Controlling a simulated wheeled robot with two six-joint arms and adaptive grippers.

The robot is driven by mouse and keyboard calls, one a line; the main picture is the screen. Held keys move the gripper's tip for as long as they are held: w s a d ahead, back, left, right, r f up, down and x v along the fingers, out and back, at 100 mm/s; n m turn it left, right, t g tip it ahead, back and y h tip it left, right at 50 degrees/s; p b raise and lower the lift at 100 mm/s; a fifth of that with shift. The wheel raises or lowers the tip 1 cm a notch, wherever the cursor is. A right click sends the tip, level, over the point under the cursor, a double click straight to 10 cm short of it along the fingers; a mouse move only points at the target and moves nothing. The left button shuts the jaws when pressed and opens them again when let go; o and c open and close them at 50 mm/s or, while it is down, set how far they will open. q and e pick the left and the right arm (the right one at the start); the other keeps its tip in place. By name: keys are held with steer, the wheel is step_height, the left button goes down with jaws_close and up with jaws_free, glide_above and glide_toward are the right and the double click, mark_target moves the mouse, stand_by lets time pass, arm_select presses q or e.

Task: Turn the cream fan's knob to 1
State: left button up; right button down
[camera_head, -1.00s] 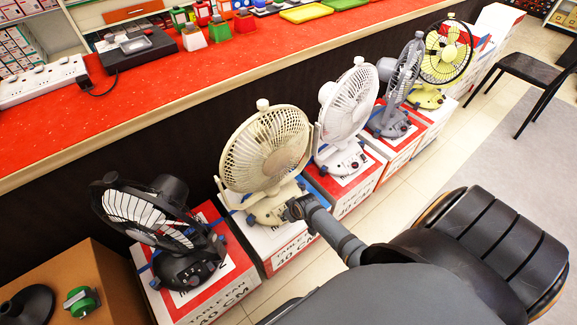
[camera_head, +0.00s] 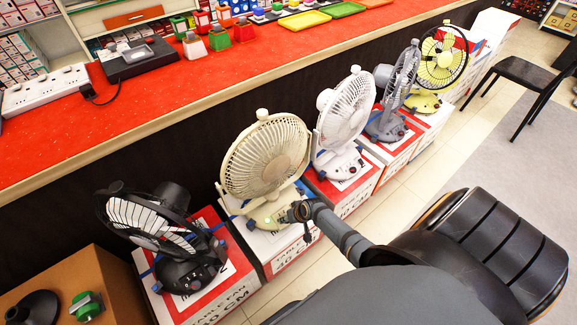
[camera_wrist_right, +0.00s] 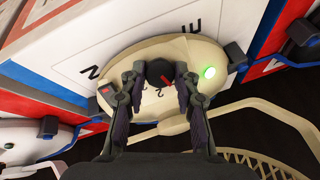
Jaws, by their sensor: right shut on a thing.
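The cream fan (camera_head: 265,158) stands on a red and white box, its round grille facing my side. Its cream base (camera_wrist_right: 222,52) fills the middle of the right wrist view, with a dark round knob (camera_wrist_right: 159,70) bearing a red pointer mark. Dial marks show beside the knob, one like a 2, but I cannot tell for sure which one the pointer meets. A green light glows on the base beside the knob. My right gripper (camera_wrist_right: 160,76) is shut on the knob, one finger on each side; it also shows at the base in the head view (camera_head: 292,214). My left gripper is not in view.
A black fan (camera_head: 165,235) stands left of the cream fan. A white fan (camera_head: 345,112), a grey fan (camera_head: 402,75) and a yellow-green fan (camera_head: 442,58) stand to its right on boxes. The red counter (camera_head: 150,95) runs behind them. Open floor lies to the right.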

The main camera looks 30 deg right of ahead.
steer(key=c, duration=1)
jaws_free()
steer(key=shift+r, duration=0.2)
steer(key=v, duration=1.1)
steer(key=shift+s+r, duration=0.15)
steer(key=shift+r, duration=0.15)
